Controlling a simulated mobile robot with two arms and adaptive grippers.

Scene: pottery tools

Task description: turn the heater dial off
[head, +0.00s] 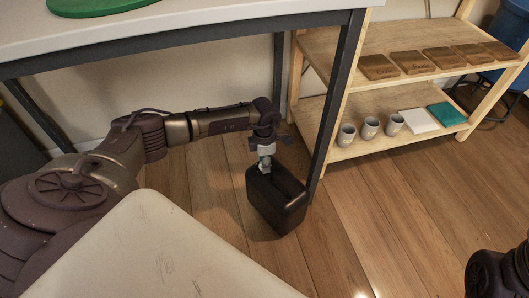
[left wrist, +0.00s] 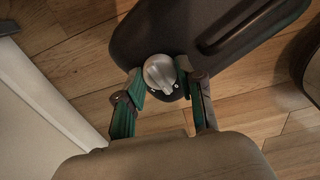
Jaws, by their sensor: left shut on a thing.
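The heater (head: 283,207) is a dark box standing on the wood floor beside the table leg. Its dial (left wrist: 160,73) is a round silver knob with a raised ridge, at the end of the dark heater top (left wrist: 185,30) in the left wrist view. My left gripper (head: 265,164) reaches down to the heater from above. In the left wrist view its two green-lined fingers (left wrist: 166,84) stand on either side of the dial and are shut on it. The dial is hidden in the head view. My right gripper is out of view; only a dark part of my right arm shows at the lower right.
The white table (head: 200,17) with dark metal legs stands above and behind my left arm. A wooden shelf (head: 345,92) to the right holds brown tiles (head: 411,62), grey cups (head: 370,128) and flat white and green pieces. The floor (head: 375,220) right of the heater is clear.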

